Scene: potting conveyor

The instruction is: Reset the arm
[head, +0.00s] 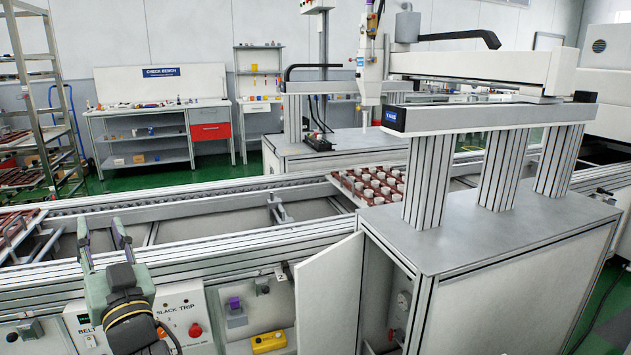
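My gripper (102,228) is at the lower left of the head view, pointing up and away. Its two fingers stand apart with nothing between them, so it is open and empty. It appears in front of the near rail of the conveyor (205,247); I cannot tell its exact distance from the rail. Below it, my wrist partly covers a white control panel (185,315) marked "BELT" and "SLACK TRIP", with a red button (195,330).
A cabinet door (330,293) stands open right of the panel, beside a grey-topped cabinet (455,235) with columns. A tray of white-topped parts (372,183) is on the conveyor. A yellow box (269,342) sits low. The conveyor's left-middle stretch holds no parts.

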